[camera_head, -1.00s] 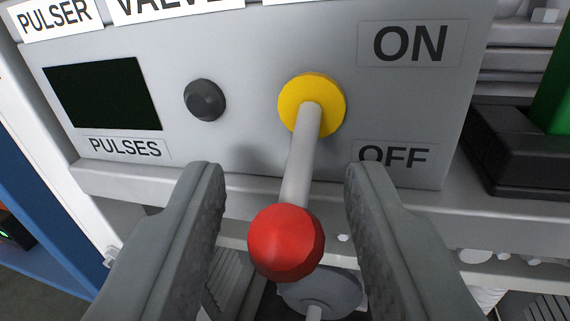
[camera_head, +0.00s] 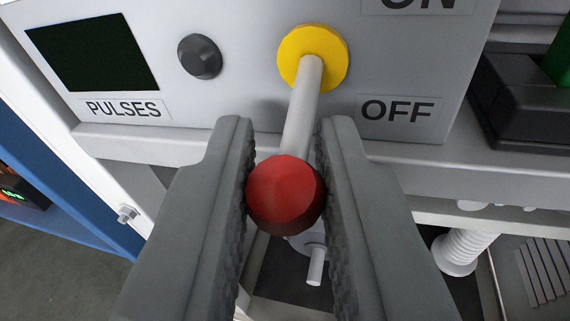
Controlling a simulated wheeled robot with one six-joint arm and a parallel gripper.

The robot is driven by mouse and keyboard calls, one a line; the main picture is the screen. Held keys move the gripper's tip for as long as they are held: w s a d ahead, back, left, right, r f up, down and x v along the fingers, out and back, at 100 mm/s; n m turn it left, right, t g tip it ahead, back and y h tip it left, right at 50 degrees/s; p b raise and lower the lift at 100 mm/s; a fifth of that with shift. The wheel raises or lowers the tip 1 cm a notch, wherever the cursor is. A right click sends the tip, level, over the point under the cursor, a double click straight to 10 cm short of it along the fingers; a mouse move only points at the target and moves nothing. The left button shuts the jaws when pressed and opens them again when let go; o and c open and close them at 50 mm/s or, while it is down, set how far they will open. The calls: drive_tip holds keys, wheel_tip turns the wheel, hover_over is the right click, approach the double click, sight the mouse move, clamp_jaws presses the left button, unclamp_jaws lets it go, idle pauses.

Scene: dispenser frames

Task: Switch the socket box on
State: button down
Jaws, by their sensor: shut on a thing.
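The socket box (camera_head: 235,100) is a grey panel across the top of the view. Its lever has a yellow round base (camera_head: 290,58), a pale grey rod (camera_head: 303,110) and a red ball knob (camera_head: 285,190). The lever slants down toward me, with the rod beside the OFF label (camera_head: 400,110). The ON label (camera_head: 417,4) is cut off at the top edge. My gripper (camera_head: 287,150) is shut on the red knob, with one grey finger on each side of it.
A dark display (camera_head: 90,52) with a PULSES label (camera_head: 123,109) and a black round knob (camera_head: 199,56) are left of the lever. A black block (camera_head: 520,105) stands on the right. A white ribbed tube (camera_head: 464,250) is at the lower right.

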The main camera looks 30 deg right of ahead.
sight(281, 166)
drive_tip(key=r+g+y, duration=0.1)
drive_tip(key=r+m+g+y, duration=0.1)
drive_tip(key=g, duration=0.1)
drive_tip(key=shift+a+y, duration=0.1)
drive_tip(key=shift+y, duration=0.3)
drive_tip(key=shift+r+m+g+y, duration=0.15)
drive_tip(key=shift+r+g+y, duration=0.2)
drive_tip(key=shift+g+y, duration=0.35)
drive_tip(key=shift+r+m+g+y, duration=0.15)
drive_tip(key=shift+r+g+y, duration=0.15)
drive_tip(key=shift+g+y, duration=0.4)
drive_tip(key=shift+w+r+y, duration=0.1)
drive_tip(key=shift+y, duration=0.2)
drive_tip(key=c, duration=1.4)
unclamp_jaws()
drive_tip(key=shift+o, duration=0.2)
drive_tip(key=v, duration=1.7)
drive_tip(key=shift+r, duration=0.15)
